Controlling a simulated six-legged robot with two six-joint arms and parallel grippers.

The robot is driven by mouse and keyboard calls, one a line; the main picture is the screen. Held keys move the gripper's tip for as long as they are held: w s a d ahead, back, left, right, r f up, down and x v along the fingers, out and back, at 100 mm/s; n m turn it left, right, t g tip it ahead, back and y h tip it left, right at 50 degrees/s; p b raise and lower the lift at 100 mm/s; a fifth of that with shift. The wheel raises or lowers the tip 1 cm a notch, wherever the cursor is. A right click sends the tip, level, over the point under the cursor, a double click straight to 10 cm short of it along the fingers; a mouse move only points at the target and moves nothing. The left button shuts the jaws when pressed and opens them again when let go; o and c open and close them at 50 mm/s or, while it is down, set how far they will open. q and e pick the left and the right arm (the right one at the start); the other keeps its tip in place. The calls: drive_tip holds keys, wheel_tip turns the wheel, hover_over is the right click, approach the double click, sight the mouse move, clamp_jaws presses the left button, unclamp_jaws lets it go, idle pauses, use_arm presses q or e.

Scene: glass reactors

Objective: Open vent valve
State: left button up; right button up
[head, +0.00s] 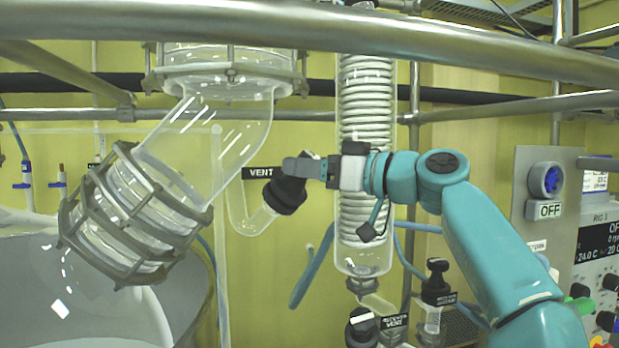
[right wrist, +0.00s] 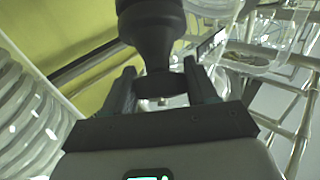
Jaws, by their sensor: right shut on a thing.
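The vent valve has a black knob (head: 286,192) on a clear glass side arm (head: 250,215), below a black VENT label (head: 262,173) in the head view. My right gripper (head: 300,170) comes in from the right and is shut on this knob. The fingers hide part of the knob in the head view. Whether the valve is open cannot be told. My left gripper is not in view.
A glass condenser with a white coil (head: 363,110) stands close behind my right gripper. A large clamped glass elbow (head: 215,135) is at the left. A steel rail (head: 300,35) crosses the top. Another black-capped valve (head: 437,280) and a control panel (head: 600,260) are lower right.

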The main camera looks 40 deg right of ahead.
drive_tip(key=n+g+y+p, duration=0.1)
drive_tip(key=n+y, duration=0.1)
drive_tip(key=n, duration=0.1)
drive_tip(key=shift+r+p, duration=0.15)
drive_tip(key=shift+p, duration=0.2)
drive_tip(key=shift+n+g+y+p, duration=0.7)
drive_tip(key=shift+n+y+p, duration=0.45)
drive_tip(key=shift+n, duration=0.55)
drive_tip(key=shift+y, duration=0.25)
drive_tip(key=o, duration=1)
drive_tip(key=shift+c, duration=0.2)
drive_tip(key=shift+s+d+f, duration=0.1)
drive_tip(key=shift+f, duration=0.1)
